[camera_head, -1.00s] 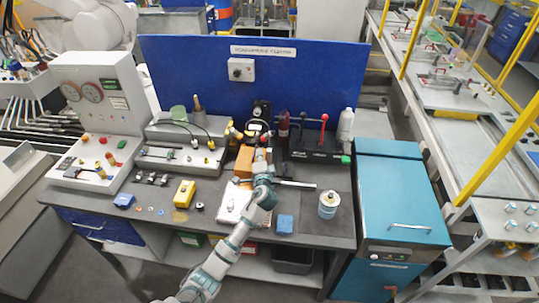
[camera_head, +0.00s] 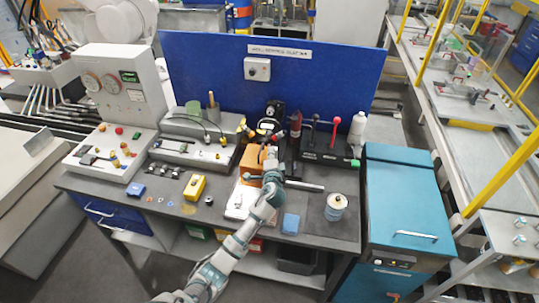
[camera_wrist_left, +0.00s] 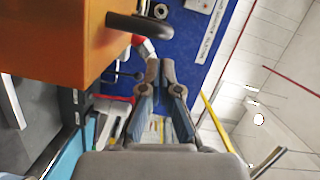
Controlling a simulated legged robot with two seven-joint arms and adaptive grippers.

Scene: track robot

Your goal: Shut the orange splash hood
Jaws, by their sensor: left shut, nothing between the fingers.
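The orange splash hood (camera_head: 250,161) stands at the middle of the grey workbench, in front of the blue back panel. In the left wrist view its large orange face (camera_wrist_left: 50,40) fills the upper left, with a dark handle (camera_wrist_left: 140,27) sticking out from its edge. My left gripper (camera_head: 268,155) is just right of the hood, partly merged with it in the head view. In the wrist view its fingertips (camera_wrist_left: 160,70) are together and empty, below the handle and apart from it. How far the hood is open is hard to tell. My right gripper is not in view.
A black stand with levers (camera_head: 320,150) is right of the hood. A round tin (camera_head: 336,206) and a blue block (camera_head: 290,223) lie on the bench's right part. A yellow box (camera_head: 194,187) sits left. A teal cabinet (camera_head: 405,210) stands beside the bench.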

